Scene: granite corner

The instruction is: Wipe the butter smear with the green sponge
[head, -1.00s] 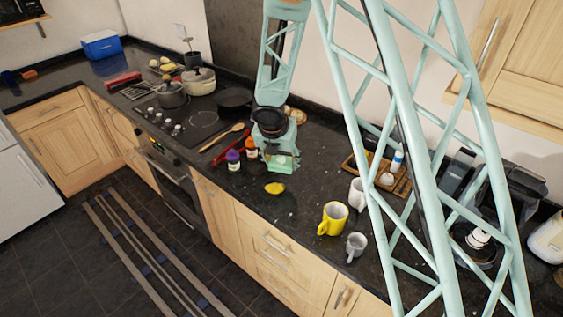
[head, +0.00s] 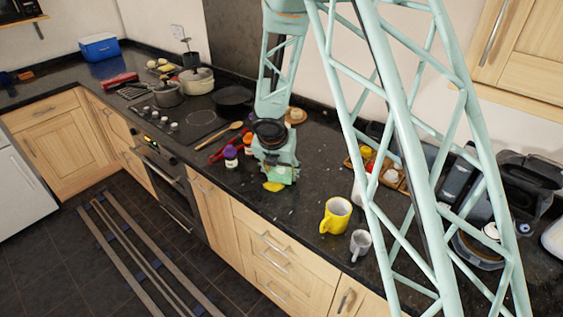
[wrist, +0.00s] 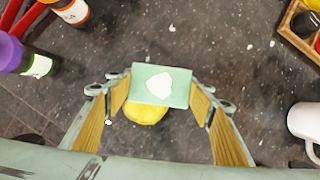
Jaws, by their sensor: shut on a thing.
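My gripper (head: 279,166) is shut on the green sponge (wrist: 141,94), a flat pale-green block with a white patch on its top face. The sponge (head: 277,177) also shows below my gripper in the head view. The butter smear (wrist: 147,113) is a rounded yellow patch on the dark counter, partly hidden by the sponge in the wrist view. In the head view the smear (head: 272,187) shows at the sponge's front-left edge. I cannot tell whether the sponge touches the smear or hangs just above it.
A purple-capped bottle (head: 231,157) and an orange-capped bottle (head: 248,147) stand close left of my gripper. A yellow mug (head: 336,216) and a grey cup (head: 360,244) stand to the right. A wooden tray (wrist: 291,32) is behind right. The counter between the smear and the yellow mug is clear.

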